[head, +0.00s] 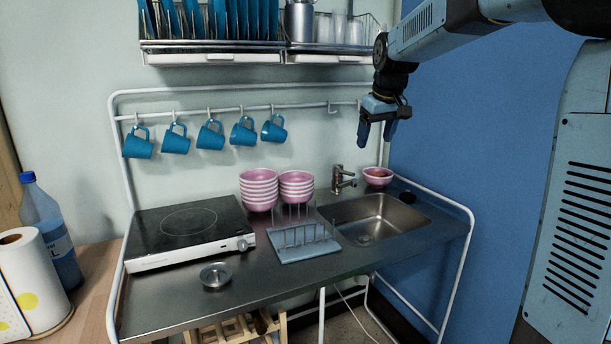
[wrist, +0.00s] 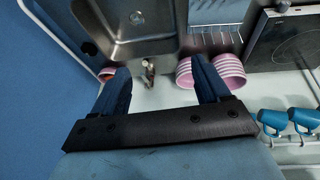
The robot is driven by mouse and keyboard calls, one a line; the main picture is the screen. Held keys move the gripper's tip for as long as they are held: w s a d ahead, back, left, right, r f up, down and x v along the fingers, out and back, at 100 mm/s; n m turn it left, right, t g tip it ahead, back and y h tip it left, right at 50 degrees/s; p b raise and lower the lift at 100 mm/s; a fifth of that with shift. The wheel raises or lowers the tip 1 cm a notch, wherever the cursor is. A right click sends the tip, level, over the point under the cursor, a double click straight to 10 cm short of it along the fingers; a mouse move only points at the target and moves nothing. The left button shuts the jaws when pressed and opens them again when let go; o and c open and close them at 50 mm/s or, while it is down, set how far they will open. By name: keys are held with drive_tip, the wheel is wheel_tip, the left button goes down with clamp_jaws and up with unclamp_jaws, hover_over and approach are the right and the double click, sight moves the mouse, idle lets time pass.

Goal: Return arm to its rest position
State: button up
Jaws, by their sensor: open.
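My arm reaches in from the upper right of the head view. No object is held.
Two stacks of pink bowls (head: 259,190) and a dish rack (head: 303,243) stand on the counter. A single pink bowl (head: 377,176) sits behind the sink. Blue mugs (head: 210,135) hang from the rail. A loaded shelf (head: 215,52) is left of my arm; the blue wall (head: 450,130) is right.

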drive_tip(key=s+d+f+m, duration=0.1)
drive_tip(key=s+f, duration=0.1)
drive_tip(key=s, duration=0.9)
drive_tip(key=s+d+f+m, duration=0.2)
drive_tip(key=s+f, duration=0.1)
drive_tip(key=s, duration=0.8)
drive_tip(key=s+d+f+m+t, duration=0.1)
drive_tip(key=s+d+f, duration=0.1)
drive_tip(key=s, duration=0.9)
drive_tip(key=shift+s+d+f+m+h, duration=0.3)
drive_tip(key=shift+s+f+m, duration=0.1)
drive_tip(key=shift+f, duration=0.3)
drive_tip(key=shift+c, duration=0.2)
